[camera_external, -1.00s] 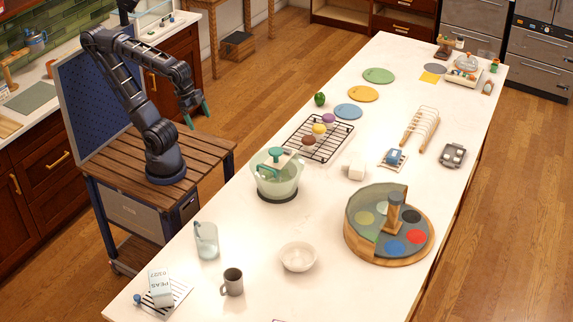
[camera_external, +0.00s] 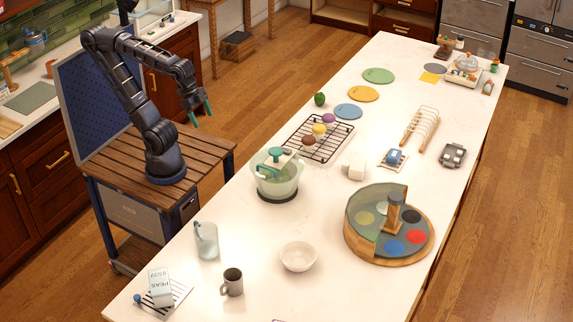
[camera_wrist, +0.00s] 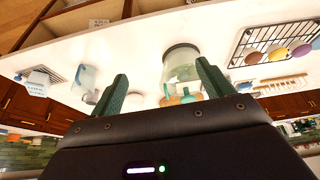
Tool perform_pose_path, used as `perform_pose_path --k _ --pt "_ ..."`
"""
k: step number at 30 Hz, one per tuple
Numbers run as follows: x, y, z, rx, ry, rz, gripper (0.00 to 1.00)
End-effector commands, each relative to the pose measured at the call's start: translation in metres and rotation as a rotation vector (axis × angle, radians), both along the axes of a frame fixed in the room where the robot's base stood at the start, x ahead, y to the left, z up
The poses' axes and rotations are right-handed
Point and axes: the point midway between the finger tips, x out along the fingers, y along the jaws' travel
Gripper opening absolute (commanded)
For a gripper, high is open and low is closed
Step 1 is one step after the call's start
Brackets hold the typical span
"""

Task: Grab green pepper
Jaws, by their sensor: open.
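The green pepper (camera_external: 320,99) sits on the white counter, just beyond the far end of the black wire rack and left of the blue round mat. It does not show in the wrist view. My gripper (camera_external: 197,112) is open and empty. It hangs above the wooden cart at the counter's left side, well apart from the pepper. In the wrist view my gripper's two green fingers (camera_wrist: 160,88) are spread wide with nothing between them.
The wire rack (camera_external: 325,147) holds several coloured round items. Blue (camera_external: 348,111), yellow (camera_external: 363,93) and green (camera_external: 379,75) mats lie near the pepper. The counter just left of the pepper is clear.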

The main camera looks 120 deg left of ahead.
Motion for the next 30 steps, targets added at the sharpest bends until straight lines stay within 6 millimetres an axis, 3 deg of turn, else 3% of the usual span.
perform_pose_path --k 8,14,23,30 --pt "0.066 0.043 0.034 -0.034 0.048 0.167 0.80" --pt "0.115 0.088 0.052 -0.062 0.080 0.296 0.80" --pt "0.182 0.175 0.063 -0.102 0.125 0.490 0.80" --pt "0.223 0.260 0.057 -0.133 0.158 0.647 0.80"
